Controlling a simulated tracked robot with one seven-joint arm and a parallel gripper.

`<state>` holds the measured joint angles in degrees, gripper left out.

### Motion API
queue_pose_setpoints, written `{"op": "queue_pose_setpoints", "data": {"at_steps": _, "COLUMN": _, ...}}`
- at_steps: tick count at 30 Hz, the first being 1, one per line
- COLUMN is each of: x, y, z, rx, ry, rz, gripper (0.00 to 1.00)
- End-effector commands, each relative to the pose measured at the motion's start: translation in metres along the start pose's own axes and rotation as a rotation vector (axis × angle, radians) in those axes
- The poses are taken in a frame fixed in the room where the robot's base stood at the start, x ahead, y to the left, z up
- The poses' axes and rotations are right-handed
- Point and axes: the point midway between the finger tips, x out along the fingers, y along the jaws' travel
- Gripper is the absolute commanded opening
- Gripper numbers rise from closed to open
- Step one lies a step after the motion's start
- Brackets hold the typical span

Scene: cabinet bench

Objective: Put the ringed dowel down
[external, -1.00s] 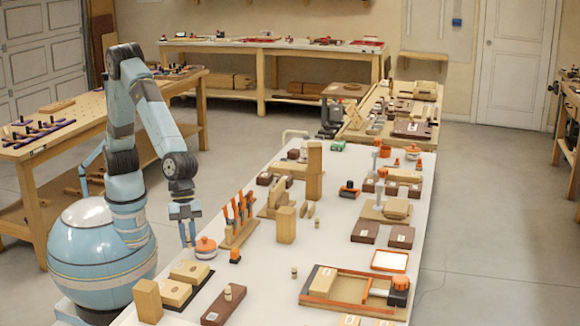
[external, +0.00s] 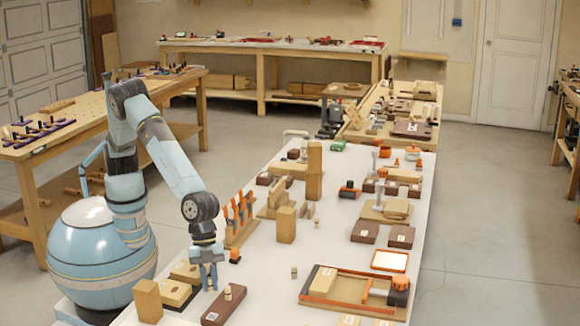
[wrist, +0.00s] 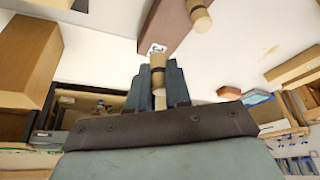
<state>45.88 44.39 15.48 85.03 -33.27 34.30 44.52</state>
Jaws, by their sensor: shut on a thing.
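My gripper (external: 209,280) is low over the near left part of the white table, beside the brown block (external: 223,306). In the wrist view my gripper (wrist: 158,92) is shut on a pale wooden dowel (wrist: 158,62) with a dark ring, the ringed dowel. Its lower end is hard to make out, so I cannot tell whether it touches anything. In the external view the fingers hide it. Another ringed dowel (external: 228,292) stands on the brown block; it also shows in the wrist view (wrist: 200,18), as does the block (wrist: 168,24).
Two light wooden blocks (external: 176,293) with dark spots lie just left of my gripper, with a tall wooden block (external: 148,301) nearer the front. A small dowel (external: 294,271) and an orange-edged tray (external: 350,303) are to the right. White table between is clear.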

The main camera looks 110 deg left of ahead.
Motion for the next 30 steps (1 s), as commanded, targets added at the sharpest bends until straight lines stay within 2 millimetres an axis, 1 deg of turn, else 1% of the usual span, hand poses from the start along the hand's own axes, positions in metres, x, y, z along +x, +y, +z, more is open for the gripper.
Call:
{"op": "queue_pose_setpoints", "data": {"at_steps": 1, "x": 0.007, "y": -0.002, "z": -0.001, "rx": 0.001, "ry": -0.001, "rz": -0.001, "gripper": 0.0}}
{"op": "queue_pose_setpoints", "data": {"at_steps": 3, "x": 0.013, "y": -0.004, "z": -0.004, "rx": 0.0, "ry": 0.0, "rz": 0.0, "gripper": 0.0}}
{"op": "queue_pose_setpoints", "data": {"at_steps": 10, "x": 0.024, "y": -0.006, "z": -0.006, "rx": 0.001, "ry": 0.0, "rz": 0.0, "gripper": 0.0}}
{"op": "queue_pose_setpoints", "data": {"at_steps": 12, "x": 0.03, "y": -0.008, "z": -0.007, "rx": 0.0, "ry": 0.0, "rz": 0.0, "gripper": 0.0}}
{"op": "queue_pose_setpoints", "data": {"at_steps": 18, "x": 0.053, "y": -0.007, "z": 0.004, "rx": -0.001, "ry": -0.001, "rz": 0.001, "gripper": 0.0}}
{"op": "queue_pose_setpoints", "data": {"at_steps": 29, "x": 0.057, "y": -0.008, "z": 0.005, "rx": 0.0, "ry": 0.0, "rz": 0.0, "gripper": 0.0}}
{"op": "queue_pose_setpoints", "data": {"at_steps": 30, "x": 0.056, "y": -0.008, "z": 0.005, "rx": 0.0, "ry": 0.001, "rz": 0.0, "gripper": 0.21}}
